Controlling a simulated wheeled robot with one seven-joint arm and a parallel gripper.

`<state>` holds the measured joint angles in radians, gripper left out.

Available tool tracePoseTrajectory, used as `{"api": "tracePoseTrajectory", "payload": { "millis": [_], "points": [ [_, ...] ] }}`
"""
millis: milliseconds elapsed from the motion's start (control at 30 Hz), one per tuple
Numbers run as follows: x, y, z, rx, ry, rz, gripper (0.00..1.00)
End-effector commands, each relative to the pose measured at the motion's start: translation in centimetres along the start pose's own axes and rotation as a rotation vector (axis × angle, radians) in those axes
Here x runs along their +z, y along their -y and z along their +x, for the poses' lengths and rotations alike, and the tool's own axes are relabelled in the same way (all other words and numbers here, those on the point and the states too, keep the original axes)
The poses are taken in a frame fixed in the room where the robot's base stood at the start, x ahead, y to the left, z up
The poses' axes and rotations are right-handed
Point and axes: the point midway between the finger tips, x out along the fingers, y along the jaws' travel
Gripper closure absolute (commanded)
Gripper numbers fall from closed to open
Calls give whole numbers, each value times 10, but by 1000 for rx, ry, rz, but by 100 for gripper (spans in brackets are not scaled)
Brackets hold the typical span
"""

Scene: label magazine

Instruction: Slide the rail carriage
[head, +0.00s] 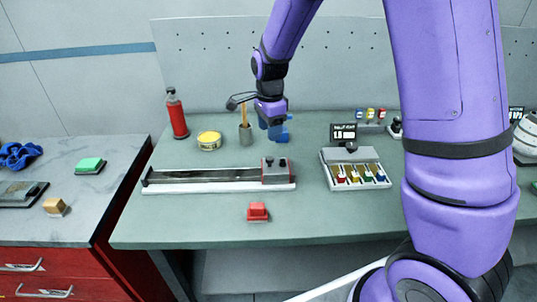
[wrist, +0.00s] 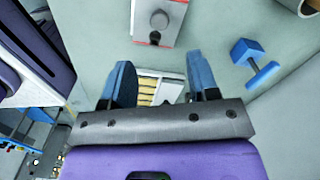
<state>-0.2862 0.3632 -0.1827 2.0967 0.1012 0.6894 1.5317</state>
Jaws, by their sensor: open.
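The rail carriage (head: 276,172) is a grey block with dark knobs and a red part at the right end of the long rail (head: 200,180) on the green bench. The wrist view shows a grey block with a round knob at the top, which looks like the carriage (wrist: 158,20). My gripper (head: 270,122) is above the back of the bench, behind and apart from the carriage. In the wrist view my gripper (wrist: 162,85) has its two blue fingers spread with nothing held between them. The fingertips are partly hard to make out in the head view.
A label magazine (head: 355,170) with coloured slots stands right of the rail. A red block (head: 258,211) lies in front. A blue dumbbell-shaped piece (wrist: 254,62) is near my gripper.

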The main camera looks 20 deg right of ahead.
Motion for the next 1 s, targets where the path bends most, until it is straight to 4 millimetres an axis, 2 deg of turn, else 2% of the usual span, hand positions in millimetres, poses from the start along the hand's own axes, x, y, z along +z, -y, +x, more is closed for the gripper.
{"api": "tracePoseTrajectory", "payload": {
  "millis": [500, 700, 1000],
  "points": [
    [0, -1, 83, 4, 0, -2, 45],
    [0, -1, 98, 2, 0, -2, 45],
    [0, -1, 100, 0, 0, -2, 45]
  ]
}}
